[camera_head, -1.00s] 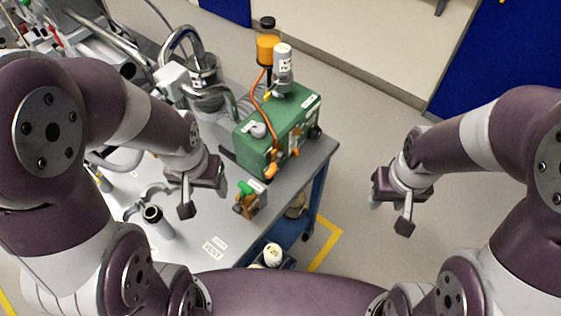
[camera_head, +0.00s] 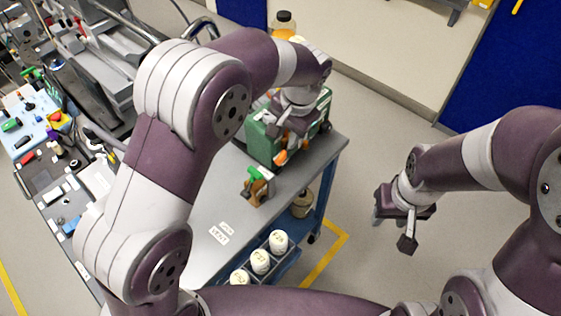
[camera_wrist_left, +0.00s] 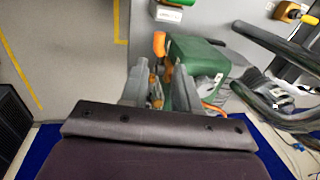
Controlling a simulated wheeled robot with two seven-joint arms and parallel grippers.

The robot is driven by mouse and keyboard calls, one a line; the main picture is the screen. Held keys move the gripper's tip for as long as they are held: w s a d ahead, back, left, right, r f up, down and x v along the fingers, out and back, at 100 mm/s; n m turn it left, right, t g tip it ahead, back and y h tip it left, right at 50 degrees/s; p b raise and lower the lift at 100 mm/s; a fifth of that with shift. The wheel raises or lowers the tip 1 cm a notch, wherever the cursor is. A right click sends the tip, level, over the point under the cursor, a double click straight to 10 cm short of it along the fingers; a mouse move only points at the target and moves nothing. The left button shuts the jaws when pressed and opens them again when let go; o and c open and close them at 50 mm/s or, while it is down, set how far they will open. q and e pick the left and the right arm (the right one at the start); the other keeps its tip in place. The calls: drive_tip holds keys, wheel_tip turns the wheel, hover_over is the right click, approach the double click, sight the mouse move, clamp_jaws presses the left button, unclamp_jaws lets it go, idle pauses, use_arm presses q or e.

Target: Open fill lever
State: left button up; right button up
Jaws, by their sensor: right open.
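The green box (camera_head: 262,148) stands near the table's far right corner. An orange lever (camera_head: 281,157) shows low on its front, and in the left wrist view an orange handle (camera_wrist_left: 159,43) stands beside the green box (camera_wrist_left: 195,58). I cannot tell for certain which part is the fill lever. My left gripper (camera_head: 286,127) is over the front of the box and hides part of it. In the wrist view its fingers (camera_wrist_left: 158,88) are apart, with brass-coloured fittings visible between them; contact is unclear. My right gripper (camera_head: 405,217) is open and empty above the floor at right.
A green-handled brass valve (camera_head: 257,187) stands on the grey table (camera_head: 225,215) in front of the box. Several white-capped containers (camera_head: 260,261) sit on a lower blue shelf. An amber bottle (camera_head: 284,25) rises behind my left arm.

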sight(282, 157)
use_arm(q)
drive_tip(key=f, duration=0.5)
drive_tip(key=a+f, duration=0.1)
drive_tip(key=f, duration=0.2)
drive_tip(key=shift+w+f+p, duration=0.15)
drive_tip(key=shift+w+p, duration=0.15)
drive_tip(key=shift+p, duration=0.1)
drive_tip(key=shift+w+a+f, duration=0.15)
drive_tip(key=shift+w+f, duration=0.05)
drive_tip(key=shift+f, duration=0.2)
drive_tip(key=shift+s, duration=0.1)
clamp_jaws()
